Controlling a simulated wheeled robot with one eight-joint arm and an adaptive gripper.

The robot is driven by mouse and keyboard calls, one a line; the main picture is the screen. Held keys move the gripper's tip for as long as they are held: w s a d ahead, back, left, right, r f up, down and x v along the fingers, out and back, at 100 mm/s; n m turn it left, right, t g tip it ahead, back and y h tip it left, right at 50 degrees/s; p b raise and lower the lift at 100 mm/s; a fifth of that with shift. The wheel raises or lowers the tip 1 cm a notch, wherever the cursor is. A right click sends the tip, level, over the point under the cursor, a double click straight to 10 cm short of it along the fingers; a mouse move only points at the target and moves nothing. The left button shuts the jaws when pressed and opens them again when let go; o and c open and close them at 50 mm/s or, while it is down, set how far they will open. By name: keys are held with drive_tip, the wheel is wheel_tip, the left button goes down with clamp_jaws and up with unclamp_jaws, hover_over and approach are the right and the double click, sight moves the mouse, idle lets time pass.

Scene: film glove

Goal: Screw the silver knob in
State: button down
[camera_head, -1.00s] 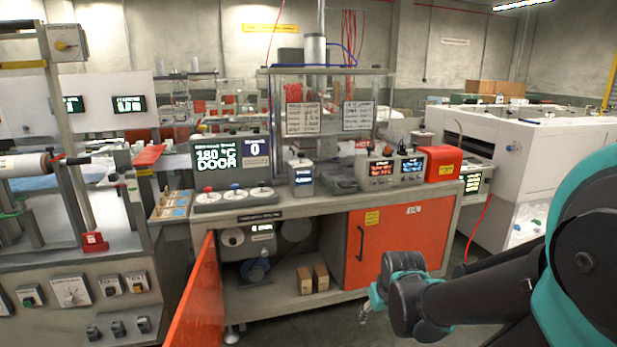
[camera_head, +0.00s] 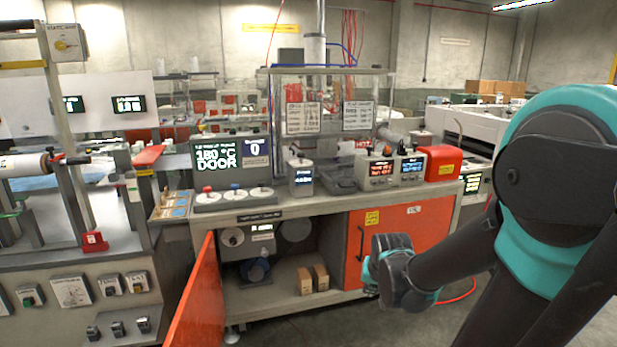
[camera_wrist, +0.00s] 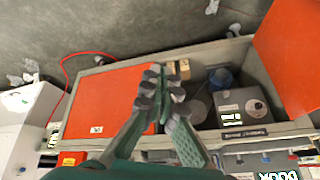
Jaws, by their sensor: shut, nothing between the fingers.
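A small round pale knob or dial (camera_head: 232,237), possibly the silver knob, sits on the front of a grey unit (camera_head: 250,250) inside the open left bay of the workbench. In the wrist view a similar round part (camera_wrist: 259,105) shows on the grey box (camera_wrist: 238,112). I cannot tell whether it is screwed in. My gripper (camera_wrist: 163,88) is shut and empty, with its fingertips above the boundary between the closed orange door and the open bay. In the head view the gripper (camera_head: 371,278) is in front of the orange door, right of the bay, mostly hidden by my wrist.
The open orange door (camera_head: 197,298) juts out at the bay's left. The closed orange door (camera_head: 395,243) is on the right. Two small brown boxes (camera_head: 312,279) and a blue round part (camera_head: 254,269) sit in the bay. Instruments crowd the benchtop (camera_head: 330,200).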

sight(264, 252)
drive_tip(key=w+a+f+m+t+y, duration=0.1)
drive_tip(key=w+a+m+t, duration=0.3)
drive_tip(key=w, duration=0.7)
drive_tip(key=w+a+f+m+g, duration=0.1)
drive_tip(key=w+a+m, duration=0.1)
drive_tip(key=w+a, duration=0.65)
drive_tip(key=w+a+f+m+t+y, duration=0.1)
drive_tip(key=w+a+m+t, duration=0.15)
drive_tip(key=w, duration=1.15)
drive_tip(key=w+a+f+m+t+y, duration=0.2)
drive_tip(key=w+a+f+m, duration=0.3)
drive_tip(key=a+f, duration=0.5)
drive_tip(key=w+a+f+m+t+y, duration=0.15)
drive_tip(key=w+a+f+m, duration=0.25)
drive_tip(key=w+a+f, duration=0.5)
drive_tip(key=shift+w+a+f, duration=0.25)
drive_tip(key=shift+w+a, duration=0.35)
drive_tip(key=shift+w, duration=0.15)
drive_tip(key=shift+w+a+f, duration=0.2)
drive_tip(key=shift+w+a, duration=0.35)
drive_tip(key=shift+w, duration=0.2)
drive_tip(key=shift+w+a+f, duration=0.25)
drive_tip(key=shift+w+a, duration=0.35)
drive_tip(key=shift+w, duration=0.15)
drive_tip(key=shift+f, duration=0.2)
drive_tip(key=shift+w+d+f, duration=0.15)
drive_tip(key=shift+d+f, duration=0.05)
drive_tip(key=shift+d, duration=0.4)
drive_tip(key=shift+w+d+f, duration=0.15)
drive_tip(key=shift+d+f, duration=0.25)
